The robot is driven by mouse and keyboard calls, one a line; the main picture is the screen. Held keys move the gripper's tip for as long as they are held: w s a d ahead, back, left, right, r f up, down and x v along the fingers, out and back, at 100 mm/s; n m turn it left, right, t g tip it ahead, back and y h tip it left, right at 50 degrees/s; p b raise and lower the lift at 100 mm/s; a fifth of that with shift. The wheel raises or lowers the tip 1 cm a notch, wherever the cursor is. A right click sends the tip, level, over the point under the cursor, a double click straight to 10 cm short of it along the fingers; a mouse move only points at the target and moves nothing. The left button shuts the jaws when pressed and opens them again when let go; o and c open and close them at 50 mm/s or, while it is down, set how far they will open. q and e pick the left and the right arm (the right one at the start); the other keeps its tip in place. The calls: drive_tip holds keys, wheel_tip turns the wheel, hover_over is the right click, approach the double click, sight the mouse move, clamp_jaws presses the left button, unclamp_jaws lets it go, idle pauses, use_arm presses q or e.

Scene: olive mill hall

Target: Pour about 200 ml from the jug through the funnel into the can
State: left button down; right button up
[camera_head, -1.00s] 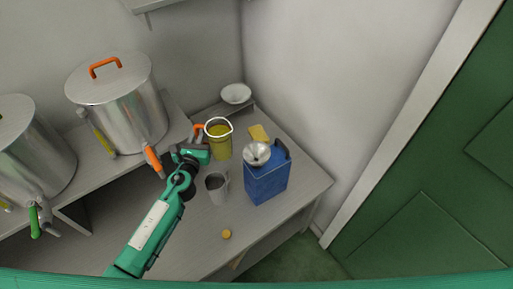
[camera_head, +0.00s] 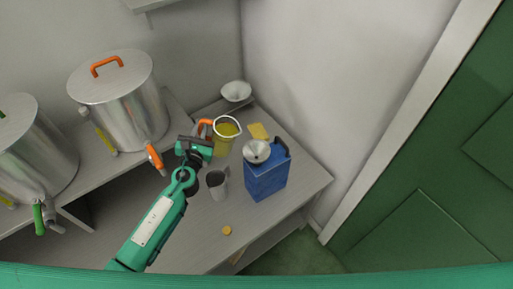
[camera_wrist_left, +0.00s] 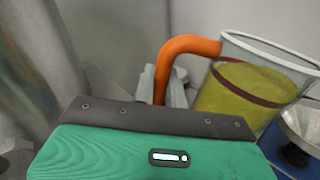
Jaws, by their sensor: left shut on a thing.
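The jug (camera_head: 226,144) is clear with yellow-green oil in it and an orange handle (camera_wrist_left: 180,47). My left gripper (camera_head: 203,138) is shut on this handle, at the jug's left side. In the left wrist view the jug (camera_wrist_left: 235,95) shows a dark red band, and the oil lies below its rim. The blue can (camera_head: 266,179) stands upright to the right of the jug, with a dark handle. The metal funnel (camera_head: 257,152) sits in the can's top; it also shows partly in the left wrist view (camera_wrist_left: 303,122). My right gripper is not in view.
A grey cup (camera_head: 217,186) stands left of the can, close to my left arm. A yellow cap (camera_head: 227,230) lies in front, and a yellow cloth or sponge (camera_head: 258,131) behind. A pale bowl (camera_head: 236,91) is in the back corner. Large steel vats (camera_head: 120,100) stand at left.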

sight(209, 122)
use_arm(q)
drive_tip(key=shift+s+d+r+m+p, duration=0.2)
drive_tip(key=shift+d+r+m+p, duration=0.15)
drive_tip(key=shift+d+r+m, duration=0.8)
drive_tip(key=shift+s+a+m, duration=0.1)
drive_tip(key=shift+a+m, duration=0.05)
drive_tip(key=shift+m, duration=0.3)
drive_tip(key=shift+s+d+r+m+t, duration=0.1)
drive_tip(key=shift+d+r+m+t, duration=0.15)
drive_tip(key=shift+d+m, duration=0.25)
drive_tip(key=shift+d, duration=0.1)
drive_tip(key=shift+s+d+r+m+h+p, duration=0.1)
drive_tip(key=shift+d+r+m+h+p, duration=0.15)
drive_tip(key=shift+r+m+p, duration=0.4)
drive_tip(key=shift+d+r+m+t+p, duration=0.15)
drive_tip(key=shift+r+m+t+p, duration=0.1)
drive_tip(key=shift+r+m+p, duration=0.25)
drive_tip(key=shift+s+d+m+h, duration=0.15)
drive_tip(key=shift+m+h, duration=0.1)
drive_tip(key=shift+m, duration=0.35)
drive_tip(key=shift+d+m+h, duration=0.15)
drive_tip(key=shift+m+h, duration=0.05)
drive_tip(key=shift+m, duration=0.35)
drive_tip(key=shift+s+d+r+m+p, duration=0.1)
drive_tip(key=shift+d+r+m+p, duration=0.2)
drive_tip(key=shift+r+m+p, duration=0.35)
idle(0.9)
